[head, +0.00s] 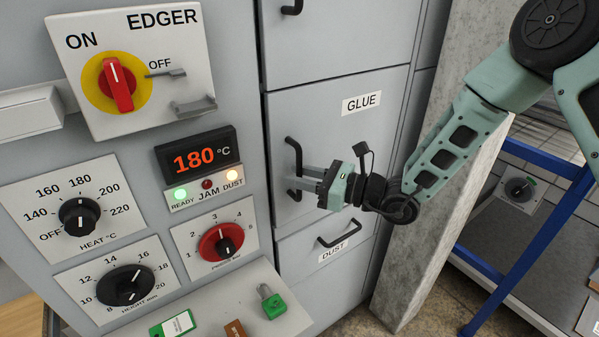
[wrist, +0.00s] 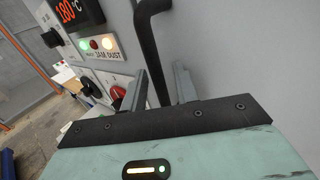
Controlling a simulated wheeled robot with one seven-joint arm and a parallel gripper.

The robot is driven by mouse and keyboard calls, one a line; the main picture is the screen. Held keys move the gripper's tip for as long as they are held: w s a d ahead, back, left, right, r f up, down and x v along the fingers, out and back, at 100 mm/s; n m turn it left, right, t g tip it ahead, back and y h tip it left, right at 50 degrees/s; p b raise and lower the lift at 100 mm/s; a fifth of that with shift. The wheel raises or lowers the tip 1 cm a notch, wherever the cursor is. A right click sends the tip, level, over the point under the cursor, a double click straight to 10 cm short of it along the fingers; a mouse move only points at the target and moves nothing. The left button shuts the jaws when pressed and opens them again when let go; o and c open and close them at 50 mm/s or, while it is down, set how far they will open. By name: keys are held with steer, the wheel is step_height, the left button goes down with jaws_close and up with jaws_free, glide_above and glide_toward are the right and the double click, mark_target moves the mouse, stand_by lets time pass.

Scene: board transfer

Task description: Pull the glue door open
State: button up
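The glue door (head: 335,115) is a grey panel with a white GLUE label (head: 361,103). It looks flush with the cabinet front. Its black upright bar handle (head: 292,155) is at the door's left edge; the handle also shows in the wrist view (wrist: 153,45). My gripper (head: 303,178) is at the lower part of this handle. In the wrist view its two fingers (wrist: 160,90) stand apart, with the bar between them and a visible gap on the right side. Contact with the bar cannot be told.
The dust drawer handle (head: 338,236) sits just below my gripper. Left is the control panel with a red EDGER switch (head: 116,85), a 180 °C display (head: 196,158) and dials. A concrete pillar (head: 436,215) and a blue frame (head: 530,245) stand to the right.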

steer(key=shift+a, duration=0.15)
jaws_close()
